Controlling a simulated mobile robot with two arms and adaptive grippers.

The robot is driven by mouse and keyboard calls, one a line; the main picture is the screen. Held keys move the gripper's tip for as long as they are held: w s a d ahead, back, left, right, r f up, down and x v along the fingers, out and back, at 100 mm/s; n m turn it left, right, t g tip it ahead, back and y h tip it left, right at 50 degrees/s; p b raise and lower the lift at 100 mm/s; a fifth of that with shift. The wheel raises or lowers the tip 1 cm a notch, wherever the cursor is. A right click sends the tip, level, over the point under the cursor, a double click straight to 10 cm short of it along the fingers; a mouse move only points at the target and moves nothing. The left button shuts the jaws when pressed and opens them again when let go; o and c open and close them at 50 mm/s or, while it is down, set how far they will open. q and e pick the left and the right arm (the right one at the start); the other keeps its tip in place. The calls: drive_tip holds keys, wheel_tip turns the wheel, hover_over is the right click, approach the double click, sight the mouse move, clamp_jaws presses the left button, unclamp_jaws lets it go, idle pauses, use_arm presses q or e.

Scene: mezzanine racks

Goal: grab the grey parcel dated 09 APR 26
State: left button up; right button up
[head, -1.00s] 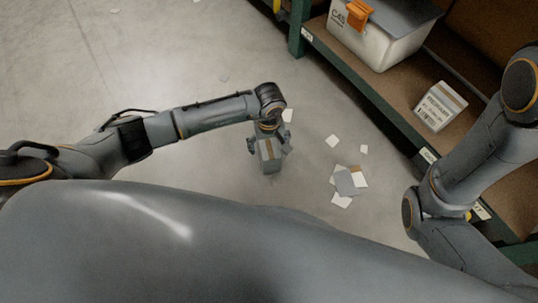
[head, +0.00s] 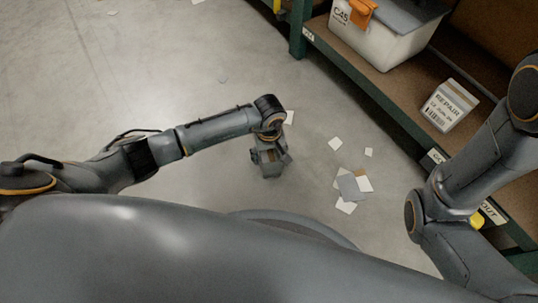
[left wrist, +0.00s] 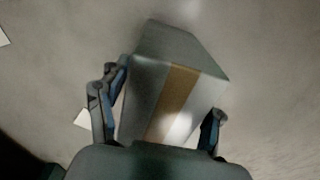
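A grey parcel with a brown tape strip (left wrist: 143,88) fills the middle of the left wrist view, slightly tilted. The fingers of my left gripper (left wrist: 170,92) lie along two opposite sides of it and appear closed on it. In the head view my left gripper (head: 269,157) is over the floor with the parcel (head: 271,171) below its wrist. No date can be read on the parcel from these frames. My right arm shows at the right, but its gripper is out of view.
A green-edged rack shelf (head: 395,95) runs along the right. It carries a white bin (head: 375,40) with an orange part and a box labelled REPAIR (head: 448,105). Loose papers (head: 350,187) lie on the floor. The floor at the left is mostly clear.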

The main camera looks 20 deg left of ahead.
use_arm(q)
drive_tip(key=c, duration=0.9)
drive_tip(key=shift+r, duration=0.1)
